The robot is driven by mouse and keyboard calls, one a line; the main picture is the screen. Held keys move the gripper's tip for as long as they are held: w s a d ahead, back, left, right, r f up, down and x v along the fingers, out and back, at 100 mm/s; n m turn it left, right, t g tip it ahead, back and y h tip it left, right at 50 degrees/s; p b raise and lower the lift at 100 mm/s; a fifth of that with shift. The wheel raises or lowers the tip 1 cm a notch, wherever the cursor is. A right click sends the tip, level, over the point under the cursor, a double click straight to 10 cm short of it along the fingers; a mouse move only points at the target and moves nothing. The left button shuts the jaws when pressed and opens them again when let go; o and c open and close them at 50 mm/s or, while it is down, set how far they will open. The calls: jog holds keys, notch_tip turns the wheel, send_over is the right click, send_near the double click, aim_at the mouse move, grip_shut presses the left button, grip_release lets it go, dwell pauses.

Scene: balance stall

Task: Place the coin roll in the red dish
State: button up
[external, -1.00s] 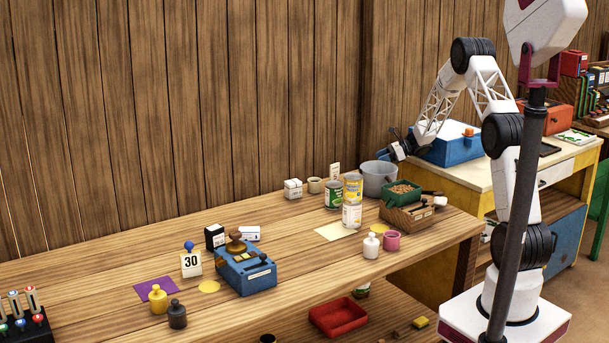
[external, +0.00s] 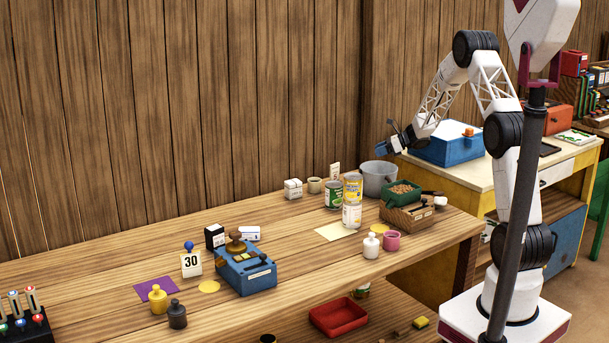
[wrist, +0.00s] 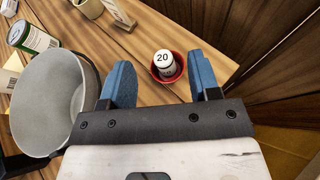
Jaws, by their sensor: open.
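In the wrist view, a small white roll marked 20 (wrist: 165,63), which looks like the coin roll, sits in a small round red dish (wrist: 155,73). Its base is inside the rim; whether it leans is hard to tell. My gripper (wrist: 160,68) is open, with blue fingers on either side of the dish in that view and nothing between them in its grip. In the external view my gripper (external: 387,143) is raised above the bench's far end, over the grey pot. The dish and roll cannot be seen there.
The grey pot (external: 380,174) stands close by; it also shows in the wrist view (wrist: 45,105). The wooden wall is close behind. The bench's left middle has a blue machine (external: 245,267).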

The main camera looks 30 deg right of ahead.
jog(key=s+a+r+m+t+h, duration=0.2)
jog(key=r+m+h, duration=0.1)
jog(key=r+m, duration=0.35)
jog(key=s+a+r+m+t+h, duration=0.1)
jog(key=a+r+m+t+h, duration=0.15)
jog(key=r+m, duration=0.4)
jog(key=s+a+r+m+g+h, duration=0.1)
jog(key=s+a+r+m+h, duration=0.1)
jog(key=s+r+m+h, duration=0.65)
jog(key=s+a+m+g+y, duration=0.1)
jog(key=s+a+m+g, duration=0.2)
jog(key=s+m, duration=0.5)
jog(key=s+a+m+g+y, duration=0.1)
jog(key=s+a+m+g, duration=0.2)
jog(key=s, duration=2.1)
jog(key=s+a+m+g+y, duration=0.1)
jog(key=s+a+m+g, duration=0.2)
jog(key=s+a+m, duration=0.4)
jog(key=s+m, duration=0.6)
jog(key=s, duration=0.3)
jog(key=shift+a+y, duration=0.35)
jog(key=shift+y, duration=0.05)
